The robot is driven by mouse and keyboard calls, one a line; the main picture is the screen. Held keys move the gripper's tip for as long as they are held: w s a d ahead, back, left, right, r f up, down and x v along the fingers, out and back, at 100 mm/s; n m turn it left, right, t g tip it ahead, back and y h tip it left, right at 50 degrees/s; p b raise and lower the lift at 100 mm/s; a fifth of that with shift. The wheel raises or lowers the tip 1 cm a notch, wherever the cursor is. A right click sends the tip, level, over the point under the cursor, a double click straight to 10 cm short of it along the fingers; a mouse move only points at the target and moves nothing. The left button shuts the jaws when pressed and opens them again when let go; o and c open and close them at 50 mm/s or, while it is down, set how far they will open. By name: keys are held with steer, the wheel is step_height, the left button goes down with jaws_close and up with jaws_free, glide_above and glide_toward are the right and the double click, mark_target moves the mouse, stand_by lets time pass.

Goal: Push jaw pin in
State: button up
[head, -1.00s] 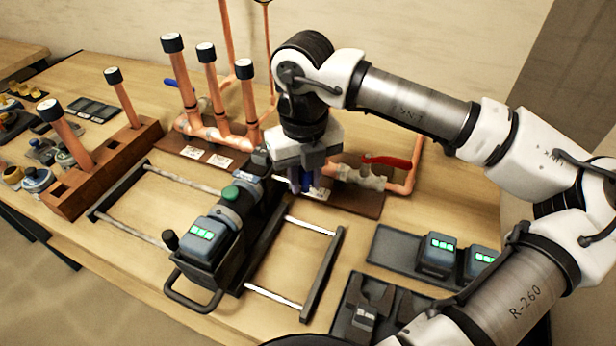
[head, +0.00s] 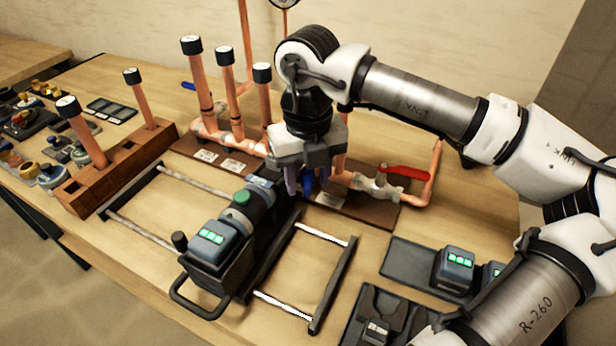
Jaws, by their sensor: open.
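The press tool (head: 222,238), dark with a green button (head: 241,196) and a battery with green lights, lies in the black rail cradle (head: 335,287) on the bench. Its jaw end points to the back right, toward the copper manifold. My gripper (head: 306,185) points down just beyond that end, its purple-blue fingers partly in view and open. A blue part shows between or behind the fingers; I cannot tell what it is. The jaw pin cannot be made out, and the tool's jaw end is largely hidden by my gripper.
The copper manifold (head: 235,140) with several capped upright pipes stands on a brown board behind. A red-handled valve (head: 380,183) is right of my gripper. A wooden pipe rack (head: 125,165) stands left. Batteries sit on a dark tray (head: 408,265) at front right.

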step_height(320, 180, up, 13)
steer(key=b, duration=0.2)
steer(key=shift+r, duration=0.15)
steer(key=shift+c, duration=0.4)
